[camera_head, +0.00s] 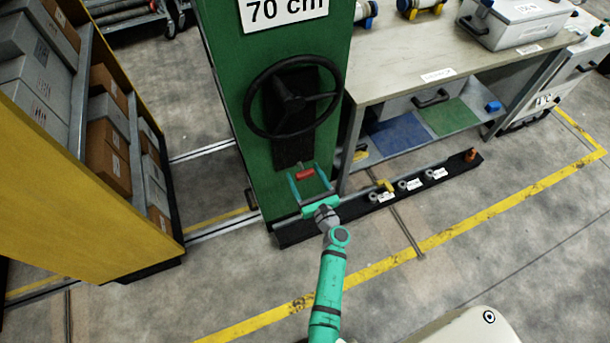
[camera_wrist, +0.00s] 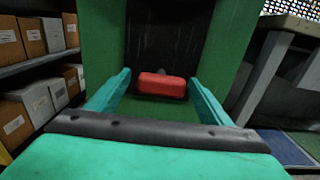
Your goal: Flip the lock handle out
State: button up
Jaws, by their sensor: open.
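The lock handle (camera_head: 305,174) is a small red grip on a dark plate, low on the green cabinet (camera_head: 222,62) and below the black handwheel (camera_head: 292,98). In the wrist view the red handle (camera_wrist: 161,85) lies level across the picture, centred beyond my fingers. My gripper (camera_head: 309,178) is teal and reaches toward the cabinet from the front. Its two fingers (camera_wrist: 160,84) are spread wide, one on each side of the handle, with a gap showing on both sides. I cannot tell how deep the handle sits between the fingertips.
A yellow shelf (camera_head: 95,190) with boxes stands at the left. A workbench (camera_head: 430,75) with a grey case (camera_head: 520,22) stands at the right. A low black rail (camera_head: 440,170) with several small fittings runs along the floor. The floor in front is clear.

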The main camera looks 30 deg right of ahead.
jog(key=s, duration=1)
jog(key=shift+s+a, duration=0.2)
jog(key=shift+s, duration=0.15)
jog(key=shift+a, duration=0.15)
jog(key=s+a+r+m+g, duration=0.1)
jog(key=s+a+r+m, duration=0.4)
jog(key=s+a+m, duration=0.3)
jog(key=s+a+r+m, duration=0.6)
jog(key=s+m, duration=0.5)
jog(key=m, duration=0.4)
jog(key=s+a+r+m+g+y, duration=0.1)
jog(key=s+a+r+m, duration=0.5)
jog(key=s+a+m, duration=0.3)
jog(key=a+m, duration=0.1)
jog(key=m, duration=0.2)
jog(key=shift+s+g, duration=0.2)
jog(key=shift+g, duration=0.1)
